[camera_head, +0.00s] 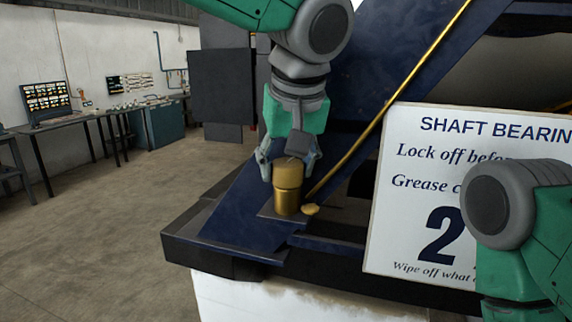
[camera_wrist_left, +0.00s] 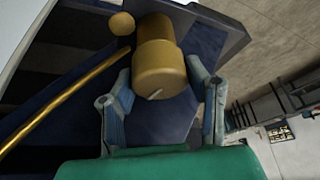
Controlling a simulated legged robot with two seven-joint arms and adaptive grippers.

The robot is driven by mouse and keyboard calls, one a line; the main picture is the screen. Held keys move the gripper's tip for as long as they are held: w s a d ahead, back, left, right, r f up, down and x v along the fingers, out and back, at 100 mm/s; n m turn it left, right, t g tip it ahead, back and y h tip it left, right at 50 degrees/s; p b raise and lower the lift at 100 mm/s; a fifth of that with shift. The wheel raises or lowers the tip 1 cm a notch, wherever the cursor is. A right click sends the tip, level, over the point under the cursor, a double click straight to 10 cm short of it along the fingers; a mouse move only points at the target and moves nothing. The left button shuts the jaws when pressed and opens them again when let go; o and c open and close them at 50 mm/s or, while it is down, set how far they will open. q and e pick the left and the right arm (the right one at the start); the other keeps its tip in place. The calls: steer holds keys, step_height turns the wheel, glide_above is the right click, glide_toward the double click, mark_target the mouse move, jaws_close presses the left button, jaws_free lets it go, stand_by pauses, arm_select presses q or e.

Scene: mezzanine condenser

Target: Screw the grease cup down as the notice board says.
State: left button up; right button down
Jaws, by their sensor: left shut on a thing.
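The brass grease cup (camera_head: 288,198) stands upright on a small plate at the lower end of the blue frame. Its wide knurled-looking cap shows in the left wrist view (camera_wrist_left: 158,70), with a short pale mark on the top. My left gripper (camera_head: 288,168) comes down from above and is shut on the cup's cap, one finger on each side. The notice board (camera_head: 415,225) reads "SHAFT BEARIN…", "Lock off befor…", "Grease c…", a large "2" and "Wipe off what…". My right arm hides the rest of its text. My right gripper is out of view.
A yellowish blob (camera_head: 311,210) lies beside the cup's base. A thin brass pipe (camera_head: 385,105) runs diagonally up from near the cup, close to my left gripper. A workbench (camera_head: 90,118) stands far left, with open floor before it.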

arm_select(q)
steer(key=shift+w+r, duration=0.1)
steer(key=shift+r, duration=0.15)
steer(key=shift+r+m, duration=0.1)
steer(key=shift+m, duration=0.3)
steer(key=shift+m+h, duration=0.4)
steer(key=shift+m, duration=0.2)
steer(key=m+h, duration=0.2)
steer(key=m, duration=0.3)
steer(key=m+h, duration=0.1)
steer(key=m, duration=0.2)
steer(key=shift+m+g, duration=0.3)
steer(key=shift+m, duration=0.1)
steer(key=shift+d+m+g+h, duration=0.1)
steer(key=shift+m+g+h, duration=0.5)
steer(key=shift+m, duration=1.4)
